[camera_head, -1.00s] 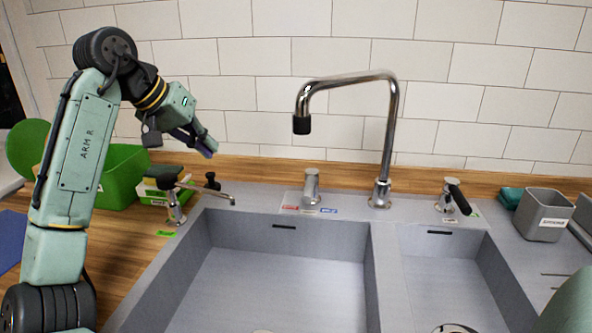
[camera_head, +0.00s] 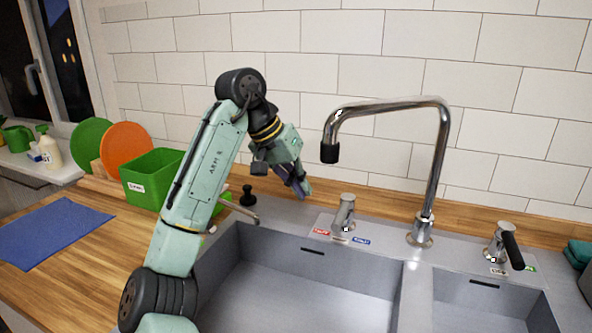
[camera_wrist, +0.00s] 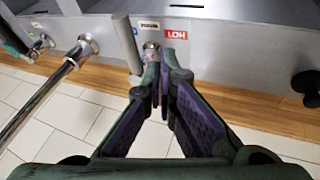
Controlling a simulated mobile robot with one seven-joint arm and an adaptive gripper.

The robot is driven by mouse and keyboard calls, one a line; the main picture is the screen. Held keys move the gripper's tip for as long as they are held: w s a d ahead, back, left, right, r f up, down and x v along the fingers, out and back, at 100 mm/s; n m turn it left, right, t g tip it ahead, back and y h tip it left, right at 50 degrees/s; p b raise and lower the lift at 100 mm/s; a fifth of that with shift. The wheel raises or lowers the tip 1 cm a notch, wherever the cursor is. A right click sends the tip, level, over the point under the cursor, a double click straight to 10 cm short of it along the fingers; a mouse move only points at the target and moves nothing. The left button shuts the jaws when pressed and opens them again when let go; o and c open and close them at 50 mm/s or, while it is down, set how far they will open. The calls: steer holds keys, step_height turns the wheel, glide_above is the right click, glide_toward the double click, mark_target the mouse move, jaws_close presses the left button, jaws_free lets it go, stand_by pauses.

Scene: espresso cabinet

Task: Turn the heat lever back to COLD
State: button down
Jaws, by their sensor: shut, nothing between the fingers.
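The heat lever (camera_head: 345,212) is a short chrome post behind the sink, left of the tall tap. A red HOT label and a blue label lie at its base, red on the left in the head view. The post leans slightly right at its top. My gripper (camera_head: 304,191) is shut and empty, a little left of the lever and above the sink's back edge. In the wrist view my fingertips (camera_wrist: 164,72) overlap the chrome base of the lever (camera_wrist: 152,49), hiding part of it. I cannot tell whether they touch it.
The tall chrome tap (camera_head: 436,165) rises right of the lever. A black-handled tap (camera_head: 506,245) stands further right. A black knob (camera_head: 248,196) and a green bin (camera_head: 155,180) are to the left. The white tiled wall is close behind.

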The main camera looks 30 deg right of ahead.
mark_target(343, 212)
steer(key=s+d+f+p, duration=0.1)
steer(key=s+d+f, duration=0.2)
steer(key=d+f, duration=0.1)
steer(key=shift+f+p, duration=0.4)
steer(key=shift+d, duration=0.1)
